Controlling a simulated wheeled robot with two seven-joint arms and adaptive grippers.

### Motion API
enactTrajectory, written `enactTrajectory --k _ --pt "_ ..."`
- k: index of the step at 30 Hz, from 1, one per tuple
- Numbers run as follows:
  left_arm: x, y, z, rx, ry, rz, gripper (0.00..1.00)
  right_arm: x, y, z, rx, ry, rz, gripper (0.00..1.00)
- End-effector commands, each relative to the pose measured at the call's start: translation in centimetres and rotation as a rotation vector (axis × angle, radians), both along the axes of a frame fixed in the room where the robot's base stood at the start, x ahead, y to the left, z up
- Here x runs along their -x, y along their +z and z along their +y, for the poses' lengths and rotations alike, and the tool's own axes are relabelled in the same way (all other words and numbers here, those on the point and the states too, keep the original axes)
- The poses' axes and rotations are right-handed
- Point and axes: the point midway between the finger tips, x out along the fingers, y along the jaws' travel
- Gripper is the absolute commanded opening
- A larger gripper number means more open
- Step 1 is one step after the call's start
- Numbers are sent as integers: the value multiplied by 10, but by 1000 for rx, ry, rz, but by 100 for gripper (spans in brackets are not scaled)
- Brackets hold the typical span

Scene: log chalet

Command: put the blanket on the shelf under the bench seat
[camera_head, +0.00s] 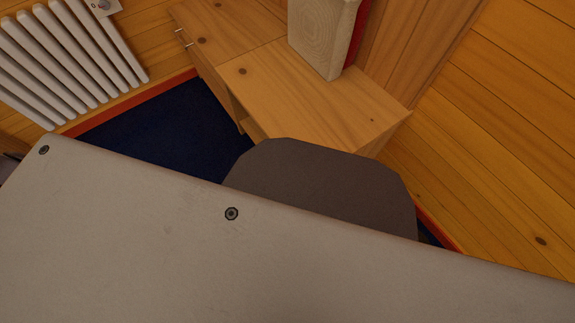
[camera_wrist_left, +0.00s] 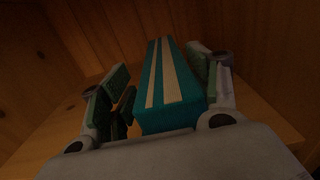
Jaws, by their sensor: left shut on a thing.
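The blanket (camera_wrist_left: 160,85), a folded teal bundle with pale stripes, shows in the left wrist view. My left gripper (camera_wrist_left: 160,95) is shut on it, with its green-padded fingers on either side. A wooden surface (camera_wrist_left: 265,122) lies around and below the blanket; whether the blanket touches it I cannot tell. In the head view, a low wooden bench (camera_head: 310,103) stands against the wall. Part of an opening shows under its top, but most of the space below is hidden. Neither gripper nor the blanket shows in the head view.
A pale wood-grained block with a red side (camera_head: 320,38) stands on the bench top. A white radiator (camera_head: 65,60) is at upper left. Dark blue carpet with a red border (camera_head: 165,125) covers the floor. Parts of my own body fill the lower head view.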

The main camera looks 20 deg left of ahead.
Motion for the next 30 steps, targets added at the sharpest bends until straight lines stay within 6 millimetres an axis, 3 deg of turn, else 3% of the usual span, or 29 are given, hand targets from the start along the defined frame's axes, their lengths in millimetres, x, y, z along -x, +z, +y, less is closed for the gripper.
enactTrajectory --k 8,9,15,30 --pt "0 -1 0 0 0 0 35 0 2 0 1 2 -2 40" --pt "0 -2 0 -1 0 1 62 -1 3 0 1 2 -3 40" --pt "0 -2 0 -1 0 1 88 -2 5 0 1 1 -6 40" --pt "0 0 0 -1 0 -1 89 0 2 0 3 2 0 40"
